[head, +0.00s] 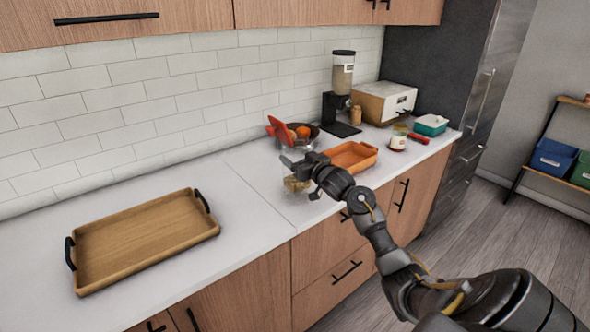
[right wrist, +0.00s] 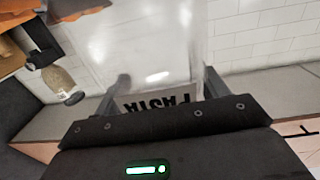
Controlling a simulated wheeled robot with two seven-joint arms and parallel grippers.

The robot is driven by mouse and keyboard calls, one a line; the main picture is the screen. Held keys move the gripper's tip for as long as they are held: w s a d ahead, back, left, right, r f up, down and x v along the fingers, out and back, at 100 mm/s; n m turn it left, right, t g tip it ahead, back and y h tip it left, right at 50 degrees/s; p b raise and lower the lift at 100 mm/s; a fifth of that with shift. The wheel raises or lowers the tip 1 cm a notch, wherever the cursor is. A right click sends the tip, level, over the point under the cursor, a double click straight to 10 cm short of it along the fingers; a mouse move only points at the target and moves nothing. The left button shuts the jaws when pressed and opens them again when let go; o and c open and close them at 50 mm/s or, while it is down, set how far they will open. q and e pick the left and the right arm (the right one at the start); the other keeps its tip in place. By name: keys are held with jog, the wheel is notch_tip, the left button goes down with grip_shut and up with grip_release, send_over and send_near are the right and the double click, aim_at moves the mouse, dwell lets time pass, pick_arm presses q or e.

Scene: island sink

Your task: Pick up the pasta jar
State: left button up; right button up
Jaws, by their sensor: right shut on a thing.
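The pasta jar (right wrist: 145,45) is clear, with a pale label reading PASTA upside down in the right wrist view. My right gripper (right wrist: 158,92) has a finger on each side of it and is shut on it. In the head view the right gripper (head: 305,164) is over the counter, left of the orange tray. A pale yellowish part of the jar (head: 295,184) shows just below the gripper; the rest is hidden. I cannot tell whether its base touches the counter. My left gripper is not in view.
An orange tray (head: 365,148) lies close right of the gripper, with a fruit bowl (head: 306,140) behind. A dispenser (head: 342,85) and a beige appliance (head: 384,103) stand farther back. A wooden tray (head: 148,243) is at left; the counter between is clear.

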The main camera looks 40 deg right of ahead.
aim_at(300, 151)
jog(key=s+r, duration=0.1)
jog(key=s+a+r, duration=0.1)
jog(key=r, duration=0.1)
jog(key=s+a+r, duration=0.1)
jog(key=shift+r, duration=0.2)
jog(key=s+a+r, duration=0.4)
jog(key=s+a, duration=0.1)
jog(key=s, duration=0.3)
jog(key=shift+a+r, duration=0.2)
jog(key=shift+a, duration=0.1)
jog(key=shift+d, duration=0.1)
